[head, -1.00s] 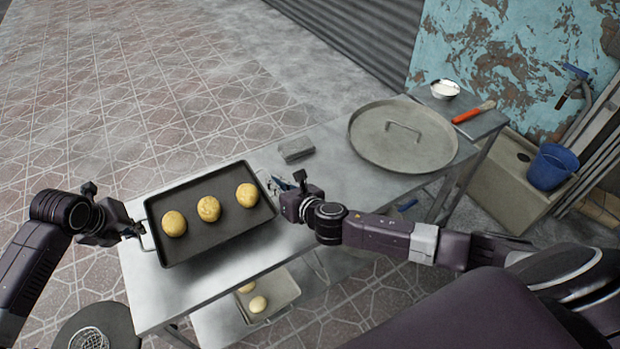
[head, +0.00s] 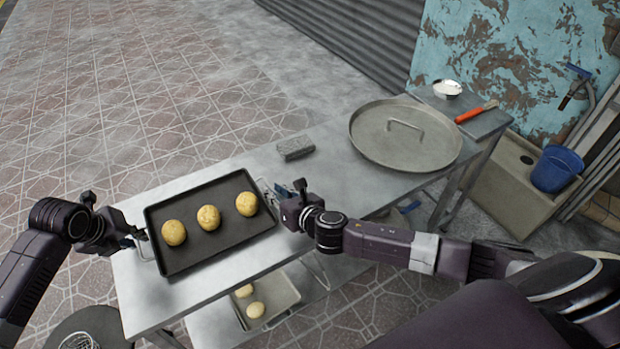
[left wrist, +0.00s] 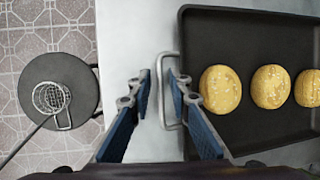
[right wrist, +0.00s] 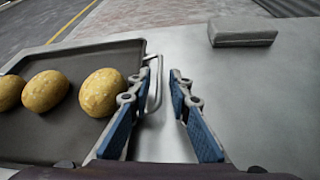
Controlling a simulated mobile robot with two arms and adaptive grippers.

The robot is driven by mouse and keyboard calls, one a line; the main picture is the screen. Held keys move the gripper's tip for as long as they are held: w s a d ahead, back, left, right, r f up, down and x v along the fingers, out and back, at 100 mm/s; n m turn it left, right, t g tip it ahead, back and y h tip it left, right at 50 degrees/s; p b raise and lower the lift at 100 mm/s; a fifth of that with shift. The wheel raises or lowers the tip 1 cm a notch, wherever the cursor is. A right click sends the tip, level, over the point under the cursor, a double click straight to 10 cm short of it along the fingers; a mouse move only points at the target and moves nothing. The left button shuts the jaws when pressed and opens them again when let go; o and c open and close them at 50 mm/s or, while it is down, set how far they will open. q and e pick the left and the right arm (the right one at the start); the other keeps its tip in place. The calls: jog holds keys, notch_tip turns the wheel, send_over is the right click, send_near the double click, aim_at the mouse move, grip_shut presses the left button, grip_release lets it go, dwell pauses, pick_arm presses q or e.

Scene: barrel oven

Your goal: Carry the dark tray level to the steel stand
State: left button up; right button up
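The dark tray (head: 205,253) lies on a steel-topped table (head: 330,215) and bears three pale round buns (head: 209,217). It has a wire handle at each end; these show in the left wrist view (left wrist: 161,85) and the right wrist view (right wrist: 155,90). My left gripper (head: 138,238) is open at the left handle, its fingers (left wrist: 160,82) on either side of the outer bar. My right gripper (head: 277,189) is open at the right handle, with the bar between its fingers (right wrist: 157,82). I cannot tell whether this table is the steel stand.
A grey block (head: 295,148) and a large round metal lid (head: 380,150) lie on the table to the right. A smaller tray (head: 285,290) with buns sits on the lower shelf. A round dark stool-like top (left wrist: 75,75) holds a wire strainer. A blue bucket (head: 557,170) stands right.

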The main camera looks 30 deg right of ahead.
pick_arm(q)
jog(key=shift+r, duration=0.15)
pick_arm(e)
jog(key=v, duration=1.2)
pick_arm(q)
jog(key=v, duration=1.1)
jog(key=shift+s+r, duration=0.15)
jog(key=shift+r, duration=0.2)
